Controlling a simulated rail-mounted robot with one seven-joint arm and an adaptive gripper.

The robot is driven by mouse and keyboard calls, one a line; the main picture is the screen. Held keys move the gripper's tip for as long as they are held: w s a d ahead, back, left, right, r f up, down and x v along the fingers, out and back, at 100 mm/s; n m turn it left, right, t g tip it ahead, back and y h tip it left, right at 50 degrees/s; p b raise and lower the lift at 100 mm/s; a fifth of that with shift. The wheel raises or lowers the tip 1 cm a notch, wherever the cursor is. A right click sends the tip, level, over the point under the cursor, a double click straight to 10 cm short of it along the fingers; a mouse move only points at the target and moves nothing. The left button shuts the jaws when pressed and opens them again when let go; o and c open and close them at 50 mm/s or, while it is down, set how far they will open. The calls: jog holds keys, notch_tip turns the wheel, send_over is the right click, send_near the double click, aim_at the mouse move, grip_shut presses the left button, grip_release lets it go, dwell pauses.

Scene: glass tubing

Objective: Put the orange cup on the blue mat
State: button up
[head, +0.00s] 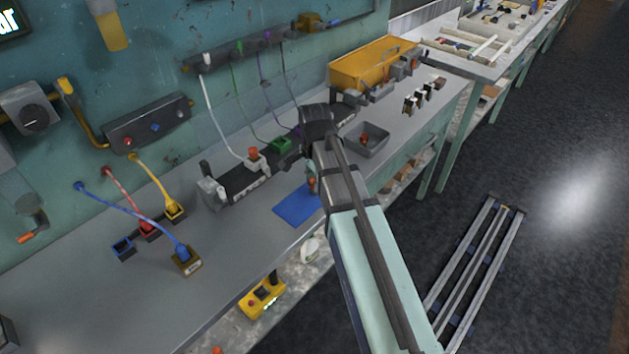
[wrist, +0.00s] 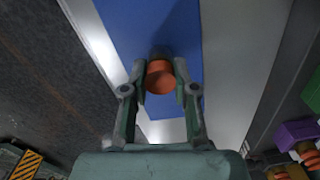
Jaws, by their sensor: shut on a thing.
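The orange cup (wrist: 160,78) is between the fingertips of my gripper (wrist: 160,85) in the wrist view, and the gripper is shut on it. The cup is over the blue mat (wrist: 125,25), with a dark shadow beside it. I cannot tell whether it touches the mat. In the head view the blue mat (head: 294,209) lies flat near the front edge of the workbench. A small orange-red patch of the cup (head: 311,184) shows at the mat's right end, beside my arm. My arm hides most of the gripper there.
A grey bin (head: 378,147) with an orange item stands to the right of my arm. A dark fixture (head: 235,180) is behind the mat to the left. A blue-cable connector block (head: 186,262) stands further left. Bare bench lies between that block and the mat.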

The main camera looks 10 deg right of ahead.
aim_at(314, 180)
jog(key=shift+f, duration=0.15)
jog(key=o, duration=0.9)
jog(key=shift+o, duration=0.2)
notch_tip(314, 180, up, 12)
jog(key=b, duration=0.2)
jog(key=shift+r, duration=0.2)
